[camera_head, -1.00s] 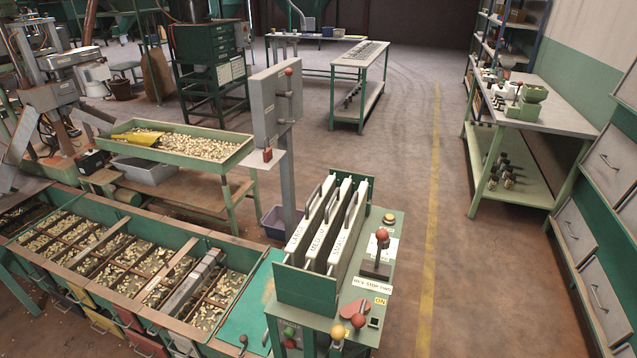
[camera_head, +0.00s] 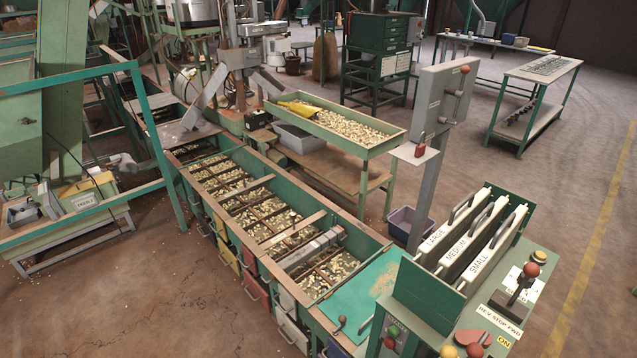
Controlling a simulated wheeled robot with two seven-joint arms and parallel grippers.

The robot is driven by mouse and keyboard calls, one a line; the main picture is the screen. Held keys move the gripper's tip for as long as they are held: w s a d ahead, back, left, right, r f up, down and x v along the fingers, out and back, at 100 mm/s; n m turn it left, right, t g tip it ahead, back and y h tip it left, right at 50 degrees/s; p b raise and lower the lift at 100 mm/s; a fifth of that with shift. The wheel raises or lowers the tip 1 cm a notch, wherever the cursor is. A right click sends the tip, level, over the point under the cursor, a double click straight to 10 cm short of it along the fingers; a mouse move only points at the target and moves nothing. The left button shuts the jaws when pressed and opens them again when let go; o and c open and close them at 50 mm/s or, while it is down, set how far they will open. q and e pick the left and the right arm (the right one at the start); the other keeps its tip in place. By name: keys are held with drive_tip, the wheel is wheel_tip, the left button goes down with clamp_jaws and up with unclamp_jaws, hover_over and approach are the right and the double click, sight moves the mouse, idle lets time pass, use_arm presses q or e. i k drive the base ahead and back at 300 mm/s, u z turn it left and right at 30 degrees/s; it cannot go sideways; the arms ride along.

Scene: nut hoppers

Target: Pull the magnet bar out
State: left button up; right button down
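A grey metal bar that looks like the magnet bar (camera_head: 312,248) lies across the green sorting trough (camera_head: 363,228), near the trough's front end. It sits among compartments that hold nuts. A block shows at its right end. I cannot tell whether it is seated in a slot. Neither of my grippers is in view.
A green rack with white panels marked LARGE, MEDIUM and SMALL (camera_head: 471,240) stands at the right, beside a lever panel (camera_head: 523,285). A grey switch box (camera_head: 441,105) on a post stands behind. Open floor (camera_head: 160,290) lies left of the trough.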

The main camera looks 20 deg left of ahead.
sight(297, 257)
drive_tip(key=u, duration=0.9)
drive_tip(key=k, duration=0.3)
drive_tip(key=u, duration=1.5)
drive_tip(key=i, duration=1.7)
drive_tip(key=z, duration=1.15)
drive_tip(key=i, duration=0.9)
drive_tip(key=z, duration=0.9)
